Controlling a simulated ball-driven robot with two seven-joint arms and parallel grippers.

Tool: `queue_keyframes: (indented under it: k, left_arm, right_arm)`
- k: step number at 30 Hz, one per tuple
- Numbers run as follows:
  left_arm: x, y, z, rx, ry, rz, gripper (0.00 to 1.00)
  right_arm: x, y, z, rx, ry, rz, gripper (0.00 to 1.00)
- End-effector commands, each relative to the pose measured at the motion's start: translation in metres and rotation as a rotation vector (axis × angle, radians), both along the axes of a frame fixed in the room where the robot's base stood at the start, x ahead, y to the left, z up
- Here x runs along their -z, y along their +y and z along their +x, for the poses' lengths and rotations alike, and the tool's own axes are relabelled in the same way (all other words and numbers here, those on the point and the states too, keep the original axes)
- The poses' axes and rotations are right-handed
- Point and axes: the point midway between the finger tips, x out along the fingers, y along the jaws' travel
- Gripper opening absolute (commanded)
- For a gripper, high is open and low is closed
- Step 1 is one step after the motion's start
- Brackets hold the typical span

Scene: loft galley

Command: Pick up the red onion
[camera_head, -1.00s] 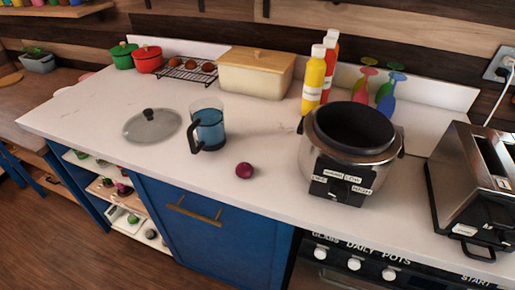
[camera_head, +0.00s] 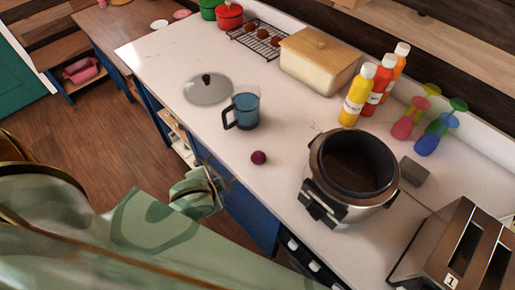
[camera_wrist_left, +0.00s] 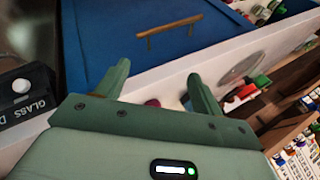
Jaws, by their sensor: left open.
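The red onion (camera_head: 259,157) is a small dark purple ball on the white counter (camera_head: 285,185), between the blue jug and the cooker. My left gripper (camera_head: 214,184), pale green, is off the counter's front edge, to the left of and nearer than the onion, and apart from it. In the left wrist view my left gripper (camera_wrist_left: 160,84) has its two fingers spread with nothing held. The onion (camera_wrist_left: 152,103) shows there as a small purple patch between the fingers, partly hidden by the gripper body. My right gripper is not in view.
A blue jug (camera_head: 246,110) and a glass lid (camera_head: 207,91) stand behind the onion. A steel cooker (camera_head: 323,177) is to its right, with a toaster (camera_head: 445,245) beyond. Bottles (camera_head: 356,97) and a bread bin (camera_head: 310,68) line the back. Counter around the onion is clear.

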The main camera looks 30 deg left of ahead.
Motion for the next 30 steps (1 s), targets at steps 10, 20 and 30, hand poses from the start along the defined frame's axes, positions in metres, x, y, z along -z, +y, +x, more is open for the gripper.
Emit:
queue_keyframes:
  k: [10,20,30]
  left_arm:
    - [-0.078,-0.063,0.061,0.416,-0.001,-0.084,0.68]
    - [-0.072,-0.075,0.108,0.834,0.229,-0.172,0.68]
    - [-0.125,0.007,0.149,0.921,0.429,-0.334,0.68]
  right_arm:
    - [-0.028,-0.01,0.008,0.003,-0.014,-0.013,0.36]
    - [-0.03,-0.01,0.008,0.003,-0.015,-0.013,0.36]
    - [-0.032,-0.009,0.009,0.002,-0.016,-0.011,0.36]
